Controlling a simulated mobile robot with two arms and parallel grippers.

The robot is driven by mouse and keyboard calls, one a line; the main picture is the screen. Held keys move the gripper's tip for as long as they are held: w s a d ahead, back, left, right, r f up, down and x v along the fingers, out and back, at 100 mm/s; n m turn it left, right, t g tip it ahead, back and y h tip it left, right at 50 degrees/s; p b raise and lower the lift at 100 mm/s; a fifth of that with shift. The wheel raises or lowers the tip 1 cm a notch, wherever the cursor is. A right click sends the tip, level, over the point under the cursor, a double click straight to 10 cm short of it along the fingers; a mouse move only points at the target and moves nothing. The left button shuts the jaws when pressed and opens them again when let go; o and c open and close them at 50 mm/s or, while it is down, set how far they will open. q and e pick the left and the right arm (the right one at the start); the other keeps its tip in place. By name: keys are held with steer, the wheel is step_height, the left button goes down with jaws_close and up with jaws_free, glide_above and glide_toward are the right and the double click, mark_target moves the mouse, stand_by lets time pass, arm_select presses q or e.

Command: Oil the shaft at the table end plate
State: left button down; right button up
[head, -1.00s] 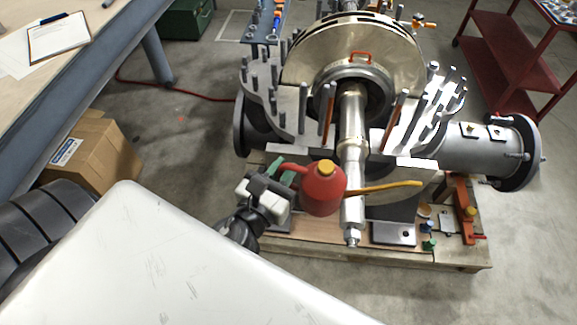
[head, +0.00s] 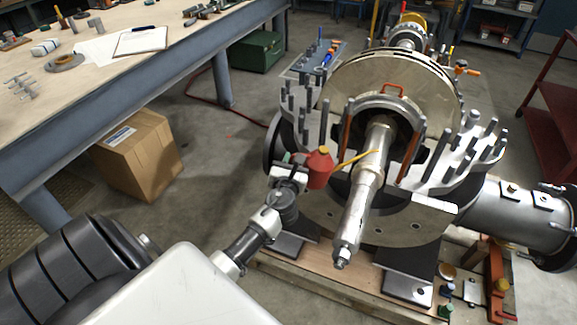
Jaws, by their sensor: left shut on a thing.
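My left gripper (head: 294,168) is shut on a red oil can (head: 318,170) with a yellow cap and a long thin yellow spout (head: 358,157). The can is held upright to the left of the shaft. The spout slants up to the right, and its tip appears in front of or over the shaft (head: 360,190), near where the shaft comes out of the arched end plate (head: 393,102). I cannot tell whether the tip touches. No oil can be made out. The fingers are partly hidden by the can. My right gripper is out of view.
Upright studs (head: 473,140) line the casing flange on both sides of the shaft. A workbench (head: 120,80) with papers stands at left, with a cardboard box (head: 140,155) beside it. A wooden pallet (head: 320,290) lies under the casing. A red cart (head: 550,110) is at right.

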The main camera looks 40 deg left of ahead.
arm_select(q)
steer(key=m+p, duration=0.1)
steer(key=p, duration=0.1)
steer(key=r+m+p, duration=0.1)
steer(key=p, duration=0.1)
steer(key=w+a+m+g+p, duration=0.1)
steer(key=p, duration=0.1)
steer(key=shift+w+r+y, duration=0.1)
steer(key=shift+r+y, duration=0.2)
steer(key=shift+s+d+f, duration=0.3)
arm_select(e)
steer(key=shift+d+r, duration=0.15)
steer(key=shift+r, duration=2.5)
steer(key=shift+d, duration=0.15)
arm_select(q)
steer(key=shift+w+r+p, duration=0.1)
steer(key=shift+r+p, duration=0.25)
steer(key=shift+p, duration=0.15)
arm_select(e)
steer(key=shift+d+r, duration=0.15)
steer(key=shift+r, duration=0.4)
arm_select(q)
steer(key=shift+d+r+m+p, duration=0.1)
steer(key=shift+r+m+p, duration=0.25)
steer(key=shift+p, duration=0.2)
steer(key=shift+f, duration=0.1)
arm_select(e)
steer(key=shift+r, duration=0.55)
